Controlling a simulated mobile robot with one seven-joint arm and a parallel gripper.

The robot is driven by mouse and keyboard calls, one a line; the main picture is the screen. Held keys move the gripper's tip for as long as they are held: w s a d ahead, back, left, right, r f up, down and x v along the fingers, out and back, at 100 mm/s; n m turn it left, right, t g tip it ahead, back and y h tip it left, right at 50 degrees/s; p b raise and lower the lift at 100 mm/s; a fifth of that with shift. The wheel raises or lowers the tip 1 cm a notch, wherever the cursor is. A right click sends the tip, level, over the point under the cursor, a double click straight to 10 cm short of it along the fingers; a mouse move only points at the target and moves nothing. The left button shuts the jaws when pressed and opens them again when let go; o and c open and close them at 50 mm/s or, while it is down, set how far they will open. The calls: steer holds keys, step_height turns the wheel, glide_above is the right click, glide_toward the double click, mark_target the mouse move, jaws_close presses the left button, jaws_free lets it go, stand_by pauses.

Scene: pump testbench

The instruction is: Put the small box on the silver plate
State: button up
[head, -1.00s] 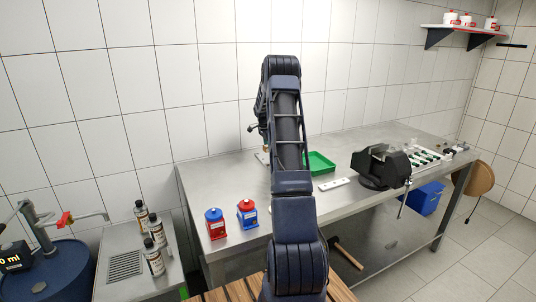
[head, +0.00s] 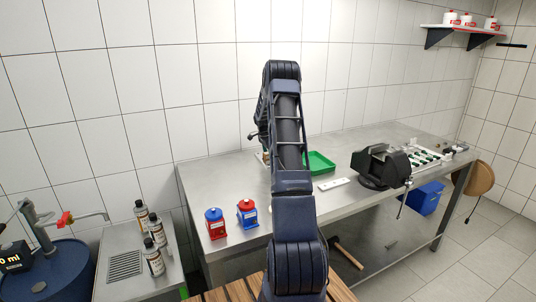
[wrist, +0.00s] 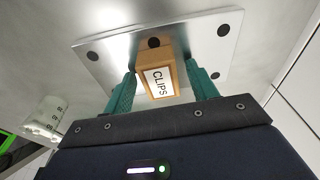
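The small box (wrist: 159,80) is orange-brown with a white label reading CLIPS. I cannot tell whether the box touches the plate. In the head view my arm hides most of the plate and nearly all of my gripper.

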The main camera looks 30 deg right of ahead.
mark_target(265, 153)
steer(key=shift+r, duration=0.1)
step_height(265, 153, up, 12)
steer(key=a, duration=0.2)
steer(key=s+a+r+n+t, duration=0.1)
steer(key=s+a+r+n, duration=0.3)
steer(key=s+a+r, duration=0.7)
steer(key=s+a+r+n+t, duration=0.1)
steer(key=s+a+r+n, duration=0.3)
steer(key=s+a+r, duration=0.55)
steer(key=s+a+f+n+t, duration=0.1)
steer(key=s+a+n, duration=0.1)
steer(key=s, duration=0.9)
steer(key=s+a+f+n+y, duration=0.1)
steer(key=s+a+f+n, duration=0.1)
steer(key=s, duration=0.9)
steer(key=s+a+f+n+t, duration=0.1)
steer(key=s+a+f+n, duration=0.1)
steer(key=s+n, duration=0.4)
steer(key=s+a, duration=0.1)
steer(key=s, duration=0.4)
steer(key=shift+a+f+t+y, duration=0.2)
steer(key=shift+f+t+y, duration=0.1)
steer(key=shift+y, duration=0.1)
